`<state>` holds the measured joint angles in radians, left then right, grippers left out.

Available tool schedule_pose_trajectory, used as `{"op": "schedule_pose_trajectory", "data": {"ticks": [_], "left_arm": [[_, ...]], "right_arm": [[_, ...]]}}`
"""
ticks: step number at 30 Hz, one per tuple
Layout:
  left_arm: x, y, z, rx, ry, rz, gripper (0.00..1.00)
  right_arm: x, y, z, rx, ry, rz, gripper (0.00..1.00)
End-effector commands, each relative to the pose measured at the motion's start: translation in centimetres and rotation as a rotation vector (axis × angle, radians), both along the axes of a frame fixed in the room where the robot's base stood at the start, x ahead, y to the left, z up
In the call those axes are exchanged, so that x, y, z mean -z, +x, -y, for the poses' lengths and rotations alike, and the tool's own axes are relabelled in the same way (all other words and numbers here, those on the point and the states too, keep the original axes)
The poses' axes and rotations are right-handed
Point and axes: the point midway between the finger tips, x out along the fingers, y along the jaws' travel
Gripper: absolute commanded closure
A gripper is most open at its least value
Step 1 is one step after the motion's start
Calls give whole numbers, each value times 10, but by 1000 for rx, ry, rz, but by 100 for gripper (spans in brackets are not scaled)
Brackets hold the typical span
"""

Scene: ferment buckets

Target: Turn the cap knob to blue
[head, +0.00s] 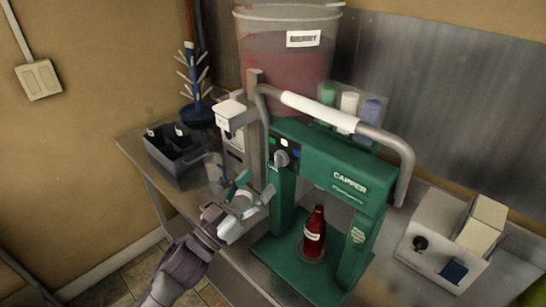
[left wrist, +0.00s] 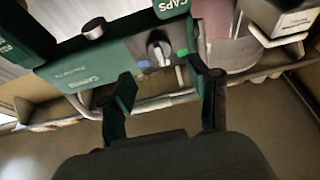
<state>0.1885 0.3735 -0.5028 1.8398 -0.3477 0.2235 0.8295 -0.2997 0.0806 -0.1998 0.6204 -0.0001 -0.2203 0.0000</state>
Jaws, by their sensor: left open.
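The green capper (head: 330,165) stands on the bench. Its grey cap knob (head: 281,158) is on the left of the front panel, with green, white and blue marks around it. The knob (left wrist: 158,48) also shows in the left wrist view, its light handle roughly upright, with the blue mark (left wrist: 143,64) to its left and the green mark (left wrist: 183,52) to its right. Which mark it points to is hard to tell. My left gripper (head: 256,187) is open and empty, below and left of the knob, apart from it. My right gripper is not in view.
A red bottle (head: 315,232) stands inside the capper frame. A large bucket (head: 285,60) of red liquid is behind. A dark divided bin (head: 178,152) and a bottle tree (head: 194,85) are at left. A white box (head: 437,243) is at right.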

Motion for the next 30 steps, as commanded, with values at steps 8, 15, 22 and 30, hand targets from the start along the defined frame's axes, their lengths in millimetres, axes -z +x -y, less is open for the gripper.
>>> {"op": "schedule_pose_trajectory", "data": {"ticks": [8,15,22,30], "left_arm": [[-21,33,30,-1,-1,0,39],[-23,41,38,0,1,-1,39],[-23,42,38,0,1,-1,39],[-23,41,38,0,1,-1,84]], "right_arm": [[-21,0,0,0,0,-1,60],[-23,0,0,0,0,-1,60],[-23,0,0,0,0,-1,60],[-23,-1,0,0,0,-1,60]]}}
